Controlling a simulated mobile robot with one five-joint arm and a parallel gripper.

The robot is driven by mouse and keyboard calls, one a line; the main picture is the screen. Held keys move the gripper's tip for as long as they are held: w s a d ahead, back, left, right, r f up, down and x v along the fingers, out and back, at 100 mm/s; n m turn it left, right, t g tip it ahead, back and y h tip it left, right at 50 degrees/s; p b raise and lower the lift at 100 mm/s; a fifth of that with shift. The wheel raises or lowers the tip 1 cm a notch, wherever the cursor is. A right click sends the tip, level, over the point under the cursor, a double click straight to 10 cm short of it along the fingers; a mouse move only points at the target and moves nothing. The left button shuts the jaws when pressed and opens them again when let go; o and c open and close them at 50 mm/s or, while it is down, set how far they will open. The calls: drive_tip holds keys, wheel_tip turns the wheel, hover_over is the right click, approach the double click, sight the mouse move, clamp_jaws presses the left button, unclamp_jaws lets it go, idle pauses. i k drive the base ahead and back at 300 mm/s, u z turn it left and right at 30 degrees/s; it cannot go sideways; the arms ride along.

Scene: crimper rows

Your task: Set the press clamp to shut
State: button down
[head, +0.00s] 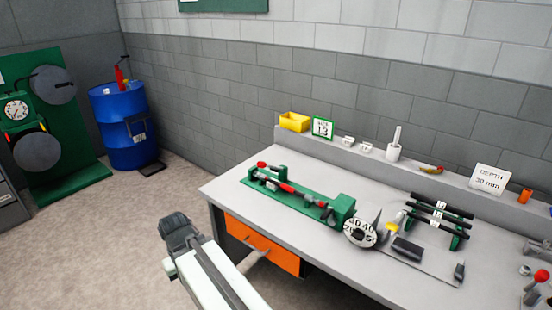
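A long green bench fixture (300,203) lies on the grey workbench (235,190), with red-tipped levers and a dial disc (360,233) at its right end. Another metal device with red knobs (541,275) is cut off at the right edge. I cannot tell which of these is the press clamp, or whether a clamp is open or shut. My gripper (174,228) is dark, at the end of my pale arm, over the floor left of the bench and apart from everything on it. Its fingers are too unclear to read.
A green rack with black bars (438,222) stands right of the dial. A yellow bin (295,121) and small cards line the back ledge. An orange drawer (262,243) is under the bench.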

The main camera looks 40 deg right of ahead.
sight(260, 164)
drive_tip(key=i, duration=1)
drive_tip(key=z, duration=0.05)
